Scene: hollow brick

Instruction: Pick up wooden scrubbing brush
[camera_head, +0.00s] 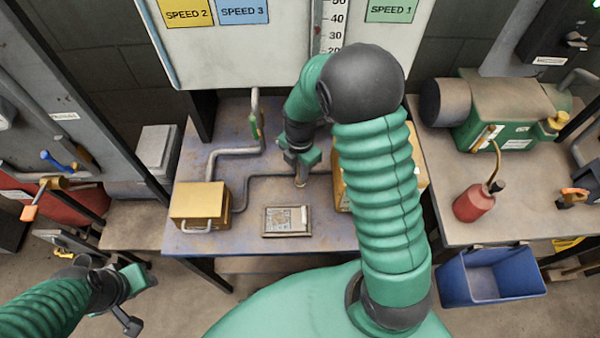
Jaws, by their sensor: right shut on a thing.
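My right arm comes up in the middle of the view and bends down over the blue-topped table. My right gripper (301,172) points down above the table, behind a framed plate, and is shut on a small brown thing (300,182). Only a little of this thing shows below the fingers. Its colour fits the wooden scrubbing brush, but its shape is too small to make out. No other brush can be made out. My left gripper (130,303) is low at the left, over the floor and away from the table. Whether its fingers are apart is unclear.
A yellow box (200,203) with a pipe stands left on the table (200,243). A framed plate (287,221) lies near the front. Another yellow box is partly behind my arm. The right bench holds a red oil can (473,203) and green motor (497,112); a blue bin (490,278) is below.

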